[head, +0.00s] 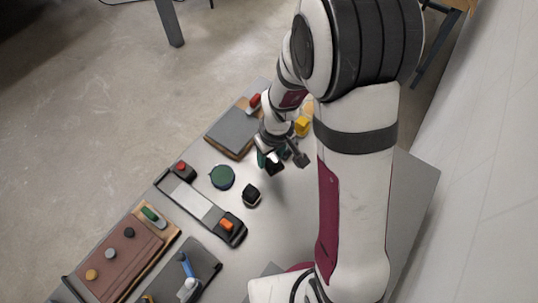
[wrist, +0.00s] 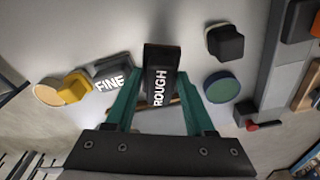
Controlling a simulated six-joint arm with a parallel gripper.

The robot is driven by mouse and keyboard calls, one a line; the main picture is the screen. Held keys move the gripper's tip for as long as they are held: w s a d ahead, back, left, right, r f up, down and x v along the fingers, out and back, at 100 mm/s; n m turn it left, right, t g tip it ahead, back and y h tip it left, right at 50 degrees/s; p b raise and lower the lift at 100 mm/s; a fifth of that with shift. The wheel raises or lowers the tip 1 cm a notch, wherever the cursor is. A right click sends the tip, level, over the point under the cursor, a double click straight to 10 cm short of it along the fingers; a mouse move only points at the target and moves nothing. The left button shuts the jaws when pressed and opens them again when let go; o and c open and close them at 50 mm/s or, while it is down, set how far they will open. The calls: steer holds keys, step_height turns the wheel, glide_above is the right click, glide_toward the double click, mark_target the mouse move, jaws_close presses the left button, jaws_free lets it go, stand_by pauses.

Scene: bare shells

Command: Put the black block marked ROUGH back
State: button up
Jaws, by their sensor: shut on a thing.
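I cannot tell whether the block touches the table. A grey block marked FINE (wrist: 111,78) lies left of the held block in the wrist view. Another black block (head: 251,195) stands below the green disc (head: 222,176).
A long tray (head: 207,211) with red and orange pieces lies left. A grey slab on wood (head: 232,132) is close behind my gripper. A yellow block (head: 302,125) is beside my arm. A brown board with knobs (head: 120,262) is at lower left.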

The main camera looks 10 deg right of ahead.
mark_target(271, 156)
step_height(271, 156, down, 4)
steer(key=shift+w+a+f, duration=0.1)
steer(key=shift+a, duration=0.05)
steer(key=shift+f, duration=0.15)
steer(key=o, duration=1.3)
steer(key=r, duration=0.7)
steer(key=s+r, duration=0.1)
steer(key=r, duration=0.3)
steer(key=shift+d, duration=0.25)
steer(key=s+r, duration=0.1)
steer(key=r, duration=0.1)
steer(key=shift+s+d+r+m, duration=0.1)
steer(key=shift+s+r+m, duration=0.25)
steer(key=shift+s+m, duration=0.05)
steer(key=s+r+m, duration=0.3)
steer(key=s+m, duration=0.1)
steer(key=s, duration=0.5)
steer(key=s+r+m+g+y, duration=0.1)
steer(key=s+r+m, duration=0.3)
steer(key=s, duration=0.5)
steer(key=shift+a+r+m, duration=0.15)
steer(key=shift+a+m, duration=0.3)
steer(key=shift+m, duration=0.15)
